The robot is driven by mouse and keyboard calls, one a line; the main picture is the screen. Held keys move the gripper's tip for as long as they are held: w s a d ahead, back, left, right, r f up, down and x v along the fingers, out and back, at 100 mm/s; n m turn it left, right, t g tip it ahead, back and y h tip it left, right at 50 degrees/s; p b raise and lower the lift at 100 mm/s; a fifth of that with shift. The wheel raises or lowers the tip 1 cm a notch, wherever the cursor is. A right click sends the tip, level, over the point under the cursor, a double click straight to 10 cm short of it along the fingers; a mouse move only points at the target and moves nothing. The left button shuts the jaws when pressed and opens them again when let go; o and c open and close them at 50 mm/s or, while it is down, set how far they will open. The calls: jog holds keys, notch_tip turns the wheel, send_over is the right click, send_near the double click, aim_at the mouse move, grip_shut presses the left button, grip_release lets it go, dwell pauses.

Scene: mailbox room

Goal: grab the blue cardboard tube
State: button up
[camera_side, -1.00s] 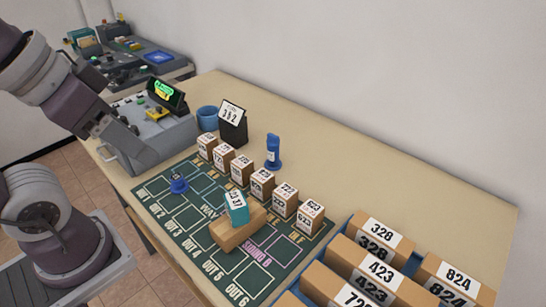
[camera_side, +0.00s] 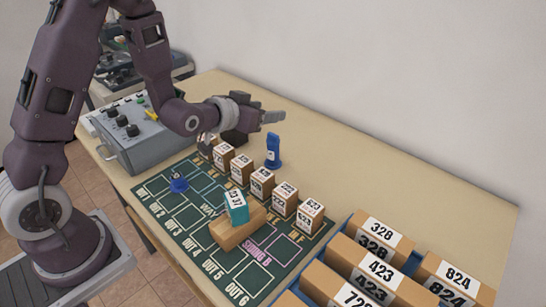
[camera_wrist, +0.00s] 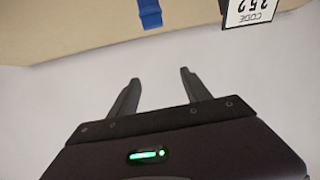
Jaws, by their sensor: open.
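A slim blue upright object (camera_side: 273,150), tube-like with a wider foot, stands on the table behind the row of small boxes; I take it for the blue cardboard tube. A blue piece, likely the same object, shows at the top edge in the wrist view (camera_wrist: 150,18). My gripper (camera_side: 276,116) is above the tube's top in the side view, pointing right. In the wrist view my gripper's fingers (camera_wrist: 158,84) are apart with nothing between them. Whether the gripper touches the tube cannot be told, but it looks clear of it.
Small numbered boxes (camera_side: 262,183) stand in a row on the green mat (camera_side: 165,208). A teal box (camera_side: 236,207) sits on a brown block (camera_side: 238,230). A blue crate (camera_side: 335,240) holds larger boxes. The table's back right is clear.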

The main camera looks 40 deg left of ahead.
aim_at(273, 141)
notch_tip(273, 141, down, 10)
jog(key=shift+r, duration=0.25)
jog(key=x, duration=0.7)
jog(key=shift+w+a, duration=0.15)
jog(key=shift+a, duration=0.15)
grip_shut()
dwell(0.5)
